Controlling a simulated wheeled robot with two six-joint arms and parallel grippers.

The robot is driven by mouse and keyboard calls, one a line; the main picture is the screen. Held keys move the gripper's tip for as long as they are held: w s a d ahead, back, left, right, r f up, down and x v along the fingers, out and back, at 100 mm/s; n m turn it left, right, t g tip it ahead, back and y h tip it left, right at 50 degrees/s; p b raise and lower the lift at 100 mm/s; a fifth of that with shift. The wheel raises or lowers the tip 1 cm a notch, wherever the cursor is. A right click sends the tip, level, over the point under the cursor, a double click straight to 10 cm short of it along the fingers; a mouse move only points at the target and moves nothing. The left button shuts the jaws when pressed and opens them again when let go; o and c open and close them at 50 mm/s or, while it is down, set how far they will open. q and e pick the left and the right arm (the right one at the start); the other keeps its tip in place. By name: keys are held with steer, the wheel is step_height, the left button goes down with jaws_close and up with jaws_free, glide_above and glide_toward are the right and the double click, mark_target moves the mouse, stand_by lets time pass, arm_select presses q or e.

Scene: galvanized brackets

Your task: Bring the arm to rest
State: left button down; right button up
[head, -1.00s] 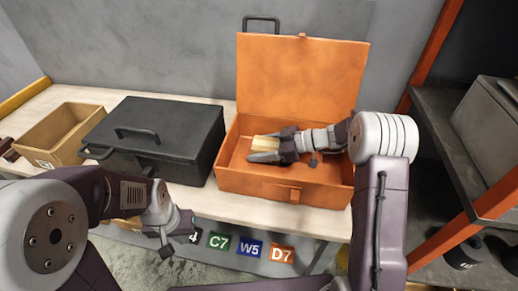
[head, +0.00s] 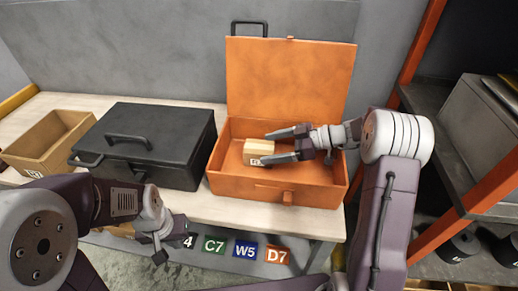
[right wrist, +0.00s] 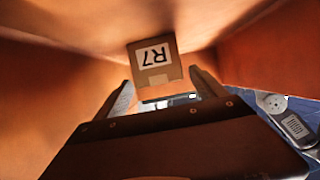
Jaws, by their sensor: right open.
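My right gripper (head: 272,147) is open inside the orange toolbox (head: 262,188), whose lid stands up. A small tan box (head: 258,148) lies in the toolbox just off the fingertips, with one fingertip close to its edge. In the right wrist view the box (right wrist: 155,66) shows an R7 label beyond and between the two spread fingers (right wrist: 163,92), and nothing is held. My left gripper (head: 161,248) hangs low in front of the table's edge. It is small and turned away, so its jaw state is unclear.
A closed black toolbox (head: 151,145) stands left of the orange one. A cardboard bin (head: 42,148) is at the far left of the table (head: 222,207). An orange-post shelf (head: 436,222) with a grey case (head: 482,118) stands close on the right. The toolbox walls surround my right gripper.

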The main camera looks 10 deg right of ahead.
steer(key=shift+s+d+r, duration=0.1)
steer(key=shift+d, duration=0.1)
stand_by(0.3)
